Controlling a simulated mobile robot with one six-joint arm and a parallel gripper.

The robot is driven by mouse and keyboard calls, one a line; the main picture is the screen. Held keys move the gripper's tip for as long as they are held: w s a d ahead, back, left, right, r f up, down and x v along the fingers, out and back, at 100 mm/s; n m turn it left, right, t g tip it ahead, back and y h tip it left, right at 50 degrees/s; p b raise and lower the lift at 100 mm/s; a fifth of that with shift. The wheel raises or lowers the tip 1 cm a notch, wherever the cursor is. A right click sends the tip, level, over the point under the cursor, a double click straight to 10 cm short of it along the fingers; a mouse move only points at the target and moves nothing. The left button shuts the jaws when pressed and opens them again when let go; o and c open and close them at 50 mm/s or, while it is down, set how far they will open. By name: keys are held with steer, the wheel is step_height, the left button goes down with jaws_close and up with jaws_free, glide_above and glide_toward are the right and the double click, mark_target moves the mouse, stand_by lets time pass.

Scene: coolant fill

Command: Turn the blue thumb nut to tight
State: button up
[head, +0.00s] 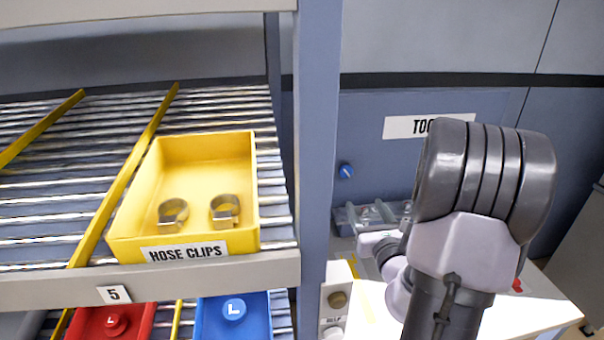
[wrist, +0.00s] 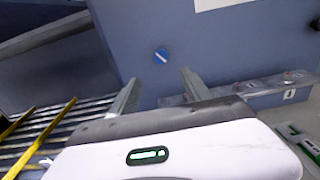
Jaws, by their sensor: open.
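The blue thumb nut (head: 346,170) is a small round knob on the blue-grey panel, left of and below a white label. It also shows in the wrist view (wrist: 162,56), just beyond the fingertips, with a pale slanted line across its face. My gripper (wrist: 160,76) is open and empty. Its two fingers point toward the panel, one on each side of the nut's line of sight, and appear apart from the nut. In the head view my arm hides much of the gripper.
A grey shelf post (head: 318,150) stands left of the panel. A yellow hose clips bin (head: 128,240) holds two metal clips on the roller shelf. Red (head: 90,322) and blue (head: 262,310) bins sit below. A numbered grey rack (wrist: 262,92) runs along the panel, right of the fingers.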

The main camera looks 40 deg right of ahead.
mark_target(347, 171)
steer(key=b+x, duration=0.1)
steer(key=x, duration=1.5)
steer(key=shift+d+b, duration=0.15)
steer(key=shift+b, duration=0.15)
jaws_close()
